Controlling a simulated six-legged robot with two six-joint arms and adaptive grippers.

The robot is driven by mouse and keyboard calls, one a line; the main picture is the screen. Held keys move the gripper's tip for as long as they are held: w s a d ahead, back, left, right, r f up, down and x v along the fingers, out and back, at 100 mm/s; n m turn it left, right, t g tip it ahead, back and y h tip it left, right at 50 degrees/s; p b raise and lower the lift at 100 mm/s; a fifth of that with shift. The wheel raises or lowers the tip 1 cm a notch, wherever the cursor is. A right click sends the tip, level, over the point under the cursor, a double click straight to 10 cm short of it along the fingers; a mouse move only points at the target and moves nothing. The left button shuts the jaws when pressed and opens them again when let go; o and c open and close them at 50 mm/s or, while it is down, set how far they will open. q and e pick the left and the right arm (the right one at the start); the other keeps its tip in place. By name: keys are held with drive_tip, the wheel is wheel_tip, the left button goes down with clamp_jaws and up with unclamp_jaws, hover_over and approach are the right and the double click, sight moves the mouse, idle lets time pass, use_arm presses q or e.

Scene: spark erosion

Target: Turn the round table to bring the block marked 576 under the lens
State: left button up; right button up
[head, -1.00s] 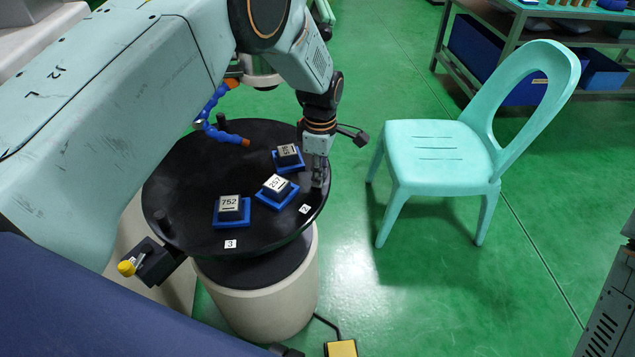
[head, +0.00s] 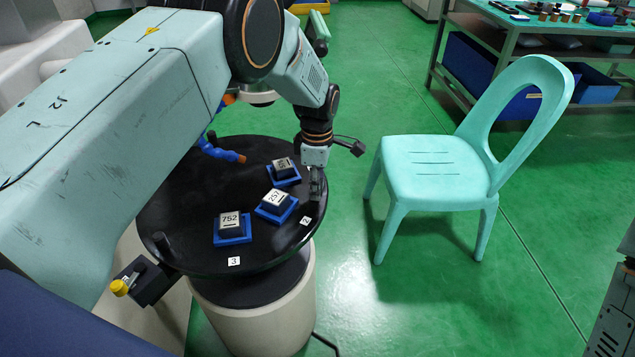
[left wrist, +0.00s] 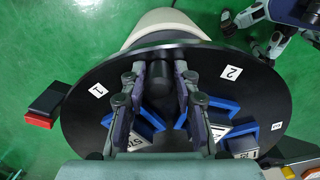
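The round table (head: 180,255) is a black disc on a pale drum, with number labels near its rim. Blocks on blue bases stand on it: 752 (head: 231,222) at the front, 257 (head: 275,200) in the middle, and a third (head: 283,166) behind. The third block's label is hard to read; in the left wrist view it looks like 576 (left wrist: 133,143), partly behind a finger. My left gripper (head: 316,188) is at the right rim, its fingers on both sides of an upright black peg (left wrist: 158,88), apparently gripping it. My right gripper is out of view.
Another black peg (head: 161,241) stands at the left rim. A black bracket with a yellow knob (head: 120,287) sits beside the table. A blue hose (head: 222,152) reaches over its back. A turquoise chair (head: 430,165) stands right, with clear green floor between.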

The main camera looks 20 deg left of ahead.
use_arm(q)
drive_tip(key=shift+o, duration=1.3)
drive_tip(key=shift+w, duration=0.1)
drive_tip(key=shift+r, duration=0.1)
